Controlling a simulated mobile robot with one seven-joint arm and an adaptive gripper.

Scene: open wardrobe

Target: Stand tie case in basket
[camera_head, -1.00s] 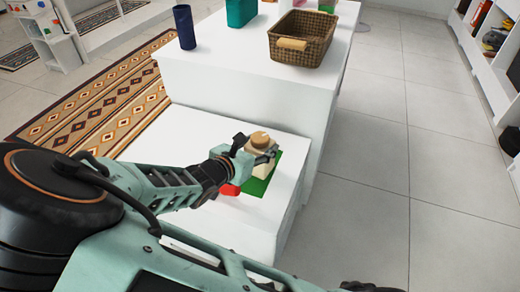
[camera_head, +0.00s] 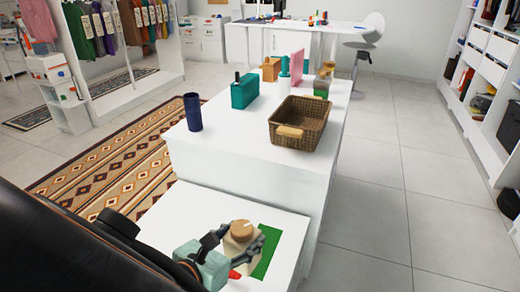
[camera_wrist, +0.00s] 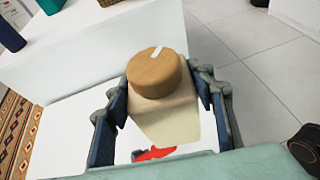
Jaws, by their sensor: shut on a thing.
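My gripper (camera_head: 242,247) is shut on a cream case (camera_wrist: 165,118) with a round tan wooden cap (camera_wrist: 158,72), which I take for the tie case. In the wrist view a finger pad presses each side of the case, with the cap towards the camera. In the head view the case (camera_head: 236,243) is roughly upright over the low white platform, beside a green mat (camera_head: 268,252). I cannot tell whether its base touches the platform. The brown woven basket (camera_head: 303,107) stands on the higher white table, beyond my gripper. Its inside looks empty.
A dark blue cylinder (camera_head: 192,112) and a teal box (camera_head: 244,91) stand left of the basket. A green-and-brown jar (camera_head: 323,82) and a pink panel (camera_head: 297,64) stand behind it. A red item (camera_head: 235,274) lies below my gripper. The table's front (camera_head: 240,170) rises above the platform.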

